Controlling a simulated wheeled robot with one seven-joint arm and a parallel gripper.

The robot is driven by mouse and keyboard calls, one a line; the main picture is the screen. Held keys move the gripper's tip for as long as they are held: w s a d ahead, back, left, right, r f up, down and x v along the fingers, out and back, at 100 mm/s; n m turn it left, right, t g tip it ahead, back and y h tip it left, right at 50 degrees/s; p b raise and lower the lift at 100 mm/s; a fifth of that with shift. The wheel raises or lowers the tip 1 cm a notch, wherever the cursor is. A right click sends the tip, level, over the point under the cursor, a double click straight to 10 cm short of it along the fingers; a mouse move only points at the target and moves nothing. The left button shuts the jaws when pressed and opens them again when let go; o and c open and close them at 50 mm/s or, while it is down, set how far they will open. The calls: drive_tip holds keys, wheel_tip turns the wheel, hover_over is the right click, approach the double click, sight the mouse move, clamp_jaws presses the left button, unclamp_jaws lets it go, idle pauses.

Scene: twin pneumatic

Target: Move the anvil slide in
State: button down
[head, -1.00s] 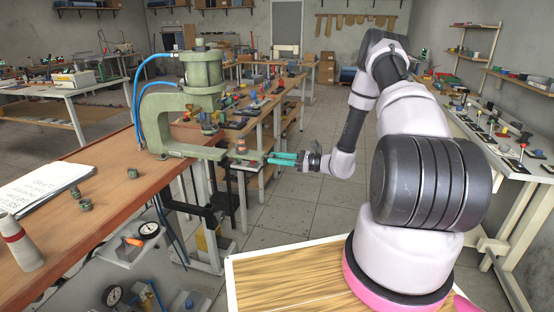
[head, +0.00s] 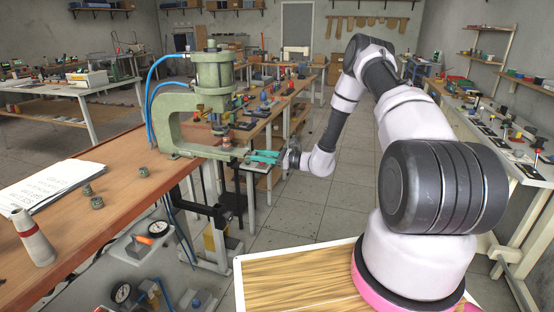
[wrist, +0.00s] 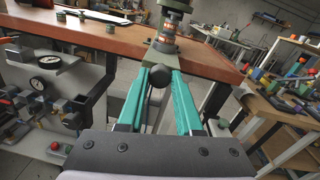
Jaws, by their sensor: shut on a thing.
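The green pneumatic press (head: 213,85) stands at the right edge of the wooden bench, with a C-shaped frame and an upright cylinder. The anvil slide (wrist: 160,57) extends out of the press's lower arm, with a small reddish part on it near the ram. A dark round knob (wrist: 160,75) is at the slide's near end. My gripper (head: 252,156) has teal fingers and reaches the slide's outer end from the right. In the wrist view my gripper (wrist: 161,80) is shut on the knob, one finger on each side. The slide's inner end is hidden.
Blue hoses (head: 150,105) loop behind the press. Open floor (head: 310,210) lies right of the press.

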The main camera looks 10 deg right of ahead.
drive_tip(key=shift+x, duration=1.25)
drive_tip(key=shift+w, duration=0.1)
drive_tip(key=c, duration=0.6)
unclamp_jaws()
drive_tip(key=shift+w+a, duration=0.1)
drive_tip(key=v, duration=1.1)
